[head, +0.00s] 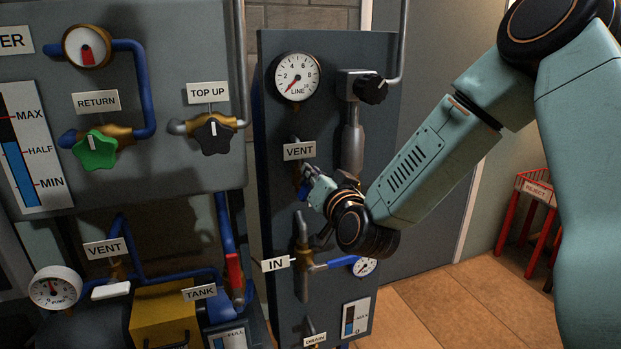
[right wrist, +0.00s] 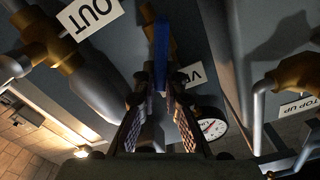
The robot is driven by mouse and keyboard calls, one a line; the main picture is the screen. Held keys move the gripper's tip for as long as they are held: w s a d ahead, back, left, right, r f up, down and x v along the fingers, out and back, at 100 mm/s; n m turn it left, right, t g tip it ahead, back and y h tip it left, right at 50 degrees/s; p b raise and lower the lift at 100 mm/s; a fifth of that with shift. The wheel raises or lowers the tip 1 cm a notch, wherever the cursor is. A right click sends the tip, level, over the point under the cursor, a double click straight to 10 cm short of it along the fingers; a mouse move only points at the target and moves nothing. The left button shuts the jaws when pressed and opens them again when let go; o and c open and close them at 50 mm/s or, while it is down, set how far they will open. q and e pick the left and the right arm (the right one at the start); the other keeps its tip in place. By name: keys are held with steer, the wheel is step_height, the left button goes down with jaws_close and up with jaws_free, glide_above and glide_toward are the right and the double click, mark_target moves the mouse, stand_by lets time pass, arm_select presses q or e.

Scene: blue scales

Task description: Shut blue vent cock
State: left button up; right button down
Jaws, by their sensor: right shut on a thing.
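The blue vent cock's lever (head: 304,189) sits under the upper VENT label (head: 299,151) on the dark right panel. Most of it is hidden by my right gripper (head: 313,182). In the right wrist view, the blue lever (right wrist: 161,45) runs down between the two fingertips (right wrist: 160,85), and a brass valve body shows behind it. My right gripper is shut on this lever. My left gripper is not in view.
Below, the IN valve's blue lever (head: 342,262) points right, close under my wrist. A black knob (head: 370,88) and LINE gauge (head: 295,77) are above. Another VENT label (head: 107,248) is at lower left. A red REJECT stand (head: 536,190) is at right.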

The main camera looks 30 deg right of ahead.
steer(key=shift+s+d+f+m+b, duration=0.1)
steer(key=shift+d+f+m+b, duration=0.25)
steer(key=shift+m+b, duration=1.3)
steer(key=shift+d+f+m+b, duration=0.2)
steer(key=shift+f+m+b, duration=0.45)
steer(key=shift+m, duration=1.85)
steer(key=shift+s+d+f+m+b, duration=0.1)
steer(key=shift+d+f+m+b, duration=0.15)
steer(key=shift+m+b, duration=1.45)
steer(key=shift+m+p, duration=0.3)
steer(key=shift+m, duration=0.25)
steer(key=c, duration=1.4)
jaws_free()
steer(key=shift+w, duration=0.1)
